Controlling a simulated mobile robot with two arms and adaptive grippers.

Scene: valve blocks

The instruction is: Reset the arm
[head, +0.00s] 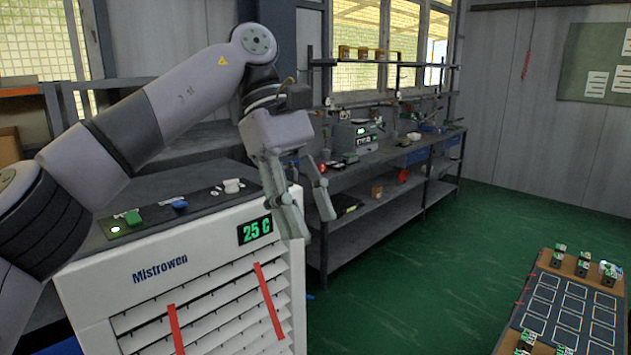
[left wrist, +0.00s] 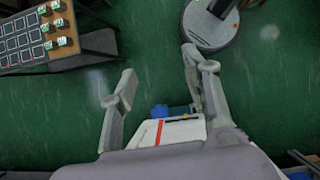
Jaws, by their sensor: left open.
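My left arm comes in from the left, raised above a white cabinet marked Mistrowen (head: 180,290). My left gripper (head: 311,226) hangs from it with its fingers pointing down, spread apart and empty, in front of the cabinet's right end. In the left wrist view the gripper (left wrist: 158,62) also shows two separate fingers with only green floor between their tips. My right gripper is in neither view.
A table with a dark gridded board (head: 565,305) and several small green-and-white valve blocks (head: 582,262) stands at the lower right, apart from the gripper. A grey workbench (head: 400,160) with equipment runs along the back wall. Green floor (head: 430,270) is open between them.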

